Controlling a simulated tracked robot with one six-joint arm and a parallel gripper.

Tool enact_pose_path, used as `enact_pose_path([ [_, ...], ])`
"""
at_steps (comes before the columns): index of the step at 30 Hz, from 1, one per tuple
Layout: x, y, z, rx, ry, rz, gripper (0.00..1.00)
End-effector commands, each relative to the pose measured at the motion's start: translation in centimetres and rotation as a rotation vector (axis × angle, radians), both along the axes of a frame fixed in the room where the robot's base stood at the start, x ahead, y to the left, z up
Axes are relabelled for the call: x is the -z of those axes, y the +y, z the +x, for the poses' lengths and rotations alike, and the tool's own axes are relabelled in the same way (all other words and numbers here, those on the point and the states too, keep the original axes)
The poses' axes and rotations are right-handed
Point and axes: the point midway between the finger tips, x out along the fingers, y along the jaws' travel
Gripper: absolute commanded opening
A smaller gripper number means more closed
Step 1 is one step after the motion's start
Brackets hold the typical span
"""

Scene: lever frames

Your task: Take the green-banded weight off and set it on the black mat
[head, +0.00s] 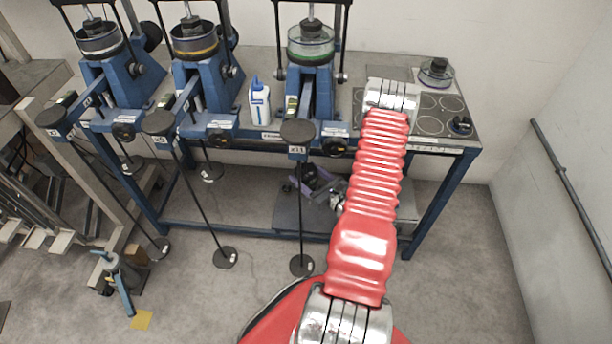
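The only green band I can see rings a round cell (311,49) on the third blue lever frame. On that frame's hanger, a dark disc (302,265) hangs low near the floor; I cannot make out a green band on it. A black mat (418,101) with pale ring outlines lies at the right end of the bench. My red arm rises from the bottom and bends over the bench front. A dark and purple part beside the third hanger rod looks like my gripper (312,179). Its fingers are too small and partly hidden to read.
A clear dish with a dark knob (436,73) stands at the mat's back edge, and a small black piece (461,125) at its right front. A white-and-blue bottle (259,101) stands between the frames. Thin hanger rods drop before the bench. The floor at right is clear.

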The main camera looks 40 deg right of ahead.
Motion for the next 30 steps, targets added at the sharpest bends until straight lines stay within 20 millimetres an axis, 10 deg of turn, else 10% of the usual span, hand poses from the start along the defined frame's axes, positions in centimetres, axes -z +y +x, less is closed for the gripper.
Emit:
enact_pose_path([
  [30,-0.1,0.3,-3.0,0.000,-0.004,-0.001,0.16],
])
